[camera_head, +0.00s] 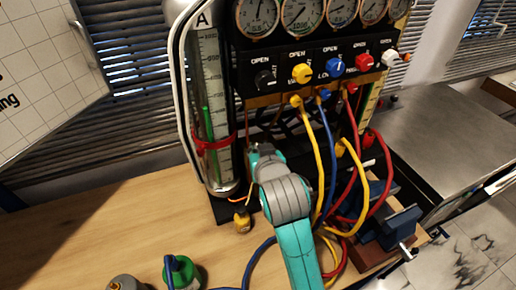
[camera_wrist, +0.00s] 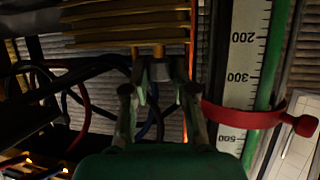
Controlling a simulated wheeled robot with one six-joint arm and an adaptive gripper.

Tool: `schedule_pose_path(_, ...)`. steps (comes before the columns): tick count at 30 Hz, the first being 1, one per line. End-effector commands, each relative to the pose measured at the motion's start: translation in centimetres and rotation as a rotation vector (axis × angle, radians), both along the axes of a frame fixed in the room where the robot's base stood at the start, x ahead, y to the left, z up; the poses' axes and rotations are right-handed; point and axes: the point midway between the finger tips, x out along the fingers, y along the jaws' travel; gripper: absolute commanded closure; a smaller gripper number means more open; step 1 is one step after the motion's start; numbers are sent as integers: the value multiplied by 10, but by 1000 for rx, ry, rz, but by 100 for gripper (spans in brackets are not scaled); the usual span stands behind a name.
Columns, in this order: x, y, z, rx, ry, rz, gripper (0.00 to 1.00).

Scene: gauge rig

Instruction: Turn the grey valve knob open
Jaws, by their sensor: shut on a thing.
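In the wrist view, a small grey piece, which I take to be the grey valve knob (camera_wrist: 160,70), sits between the two fingertips of my gripper (camera_wrist: 160,92), below brass-coloured fittings. The fingers stand on either side of it and are shut on it. In the head view my teal and grey arm reaches to the rig below the panel, and it hides the fingers and this knob. How far the knob is turned cannot be told.
The panel has a black knob (camera_head: 265,79), a yellow knob (camera_head: 302,73), a blue knob (camera_head: 335,66) and gauges above. A glass tube with a red clamp (camera_head: 214,143) stands close left of my arm. Coloured hoses (camera_head: 312,150) hang at right. A green-topped item (camera_head: 182,272) stands on the bench.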

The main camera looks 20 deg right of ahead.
Motion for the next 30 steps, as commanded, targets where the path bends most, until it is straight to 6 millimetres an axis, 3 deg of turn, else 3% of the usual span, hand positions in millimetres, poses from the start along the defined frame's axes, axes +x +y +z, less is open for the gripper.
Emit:
schedule_pose_path(17, 1, 0, 2, 0, -4, 32, 100)
schedule_pose_path(18, 1, 0, 2, 0, -4, 32, 64)
schedule_pose_path(20, 1, 0, 1, 0, -4, 32, 49)
schedule_pose_path(30, 0, 0, 2, 0, -2, 31, 48)
